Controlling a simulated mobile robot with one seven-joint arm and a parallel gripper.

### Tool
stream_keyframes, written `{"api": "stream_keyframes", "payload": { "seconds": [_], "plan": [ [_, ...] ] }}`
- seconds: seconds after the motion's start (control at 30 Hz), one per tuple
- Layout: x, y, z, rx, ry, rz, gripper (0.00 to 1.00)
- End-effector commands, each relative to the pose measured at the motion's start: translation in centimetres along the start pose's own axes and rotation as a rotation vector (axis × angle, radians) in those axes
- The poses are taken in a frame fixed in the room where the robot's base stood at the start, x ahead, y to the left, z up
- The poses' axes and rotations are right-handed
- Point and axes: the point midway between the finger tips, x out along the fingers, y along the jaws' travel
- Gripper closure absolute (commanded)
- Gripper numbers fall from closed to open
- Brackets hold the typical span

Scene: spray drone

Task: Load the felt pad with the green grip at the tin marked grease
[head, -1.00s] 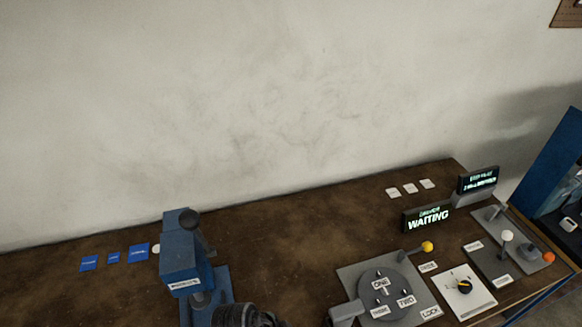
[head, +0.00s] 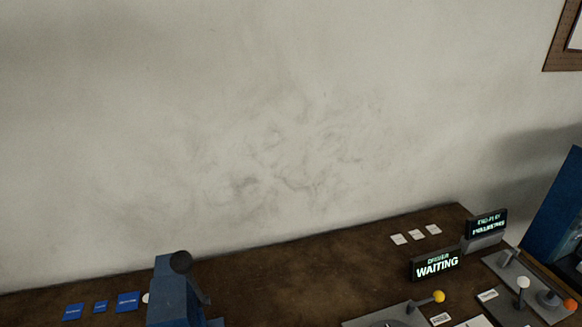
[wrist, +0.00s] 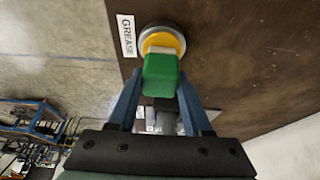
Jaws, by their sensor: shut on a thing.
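In the wrist view my gripper (wrist: 160,98) is shut on the green grip (wrist: 161,75), its blue fingers on either side. The pale felt pad (wrist: 161,51) shows at the far end of the grip, over the yellow grease in the round grey tin (wrist: 146,36). Whether the pad touches the grease cannot be told. A white label reading GREASE (wrist: 127,36) lies beside the tin, near the table edge. The head view shows neither the tin, the pad nor my gripper.
On the brown table (head: 330,250) stand a blue press-like device (head: 173,290), a sign reading WAITING (head: 436,264) and a second display (head: 487,226). Levers with yellow (head: 438,296), white (head: 523,282) and orange (head: 570,304) knobs stand at the right. Several blue cards lie at the left.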

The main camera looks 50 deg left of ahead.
Motion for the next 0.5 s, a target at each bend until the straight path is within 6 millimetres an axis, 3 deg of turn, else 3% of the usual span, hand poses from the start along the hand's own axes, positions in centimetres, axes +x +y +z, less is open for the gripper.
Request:
{"api": "stream_keyframes", "payload": {
  "seconds": [0.5],
  "plan": [
    [0.39, 0.0, 0.15, 0.0, 0.0, 0.0, 0.95]
  ]
}}
